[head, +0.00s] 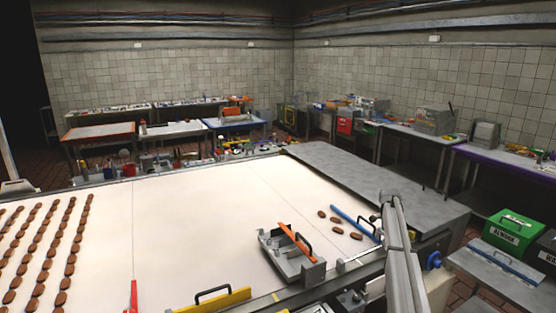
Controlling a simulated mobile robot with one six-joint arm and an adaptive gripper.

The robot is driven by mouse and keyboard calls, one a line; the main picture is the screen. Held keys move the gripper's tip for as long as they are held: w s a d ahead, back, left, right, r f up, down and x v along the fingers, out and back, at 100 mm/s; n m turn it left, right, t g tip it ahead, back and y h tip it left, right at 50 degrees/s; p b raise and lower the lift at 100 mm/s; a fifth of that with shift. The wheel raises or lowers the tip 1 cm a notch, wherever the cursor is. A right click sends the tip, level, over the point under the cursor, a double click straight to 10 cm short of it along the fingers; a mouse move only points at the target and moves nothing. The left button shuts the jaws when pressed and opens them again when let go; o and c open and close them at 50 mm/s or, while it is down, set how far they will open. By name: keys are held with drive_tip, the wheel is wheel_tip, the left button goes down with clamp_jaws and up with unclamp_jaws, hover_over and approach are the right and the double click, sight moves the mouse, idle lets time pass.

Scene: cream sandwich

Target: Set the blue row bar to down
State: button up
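A long blue bar (352,222) lies slanted on the right part of the pale worktop, its near end beside my grey arm. A dark handle-like shape shows close to that end, partly crowded by the arm. I cannot tell whether the bar is raised or down. A few brown oval pieces (336,229) lie just left of it. My arm rises from the bottom edge and bends near the bar; I cannot make out my gripper's fingers. A second blue bar (499,262) with a handle lies on the grey side table at right.
A grey metal tray (288,262) with an orange bar (297,242) stands left of the blue bar. A yellow bar (213,300) with a black handle is at the front edge. Rows of brown pieces (55,245) fill the left. The worktop's middle is clear.

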drive_tip(key=s+a+f+n+t+b, duration=0.1)
drive_tip(key=s+a+f+n+b, duration=0.2)
drive_tip(key=s+a+n, duration=0.6)
drive_tip(key=s+a+f+n+t+b, duration=0.2)
drive_tip(key=s+a+n, duration=0.7)
drive_tip(key=s, duration=0.7)
drive_tip(key=s+a+f+n+t+b, duration=0.2)
drive_tip(key=s+a+f+n+b, duration=0.2)
drive_tip(key=s+a+n, duration=0.5)
drive_tip(key=s+f+n, duration=0.2)
drive_tip(key=s, duration=0.2)
drive_tip(key=shift+s+a+f+n+b, duration=0.2)
drive_tip(key=shift+a+n+b, duration=0.1)
drive_tip(key=shift+b, duration=0.05)
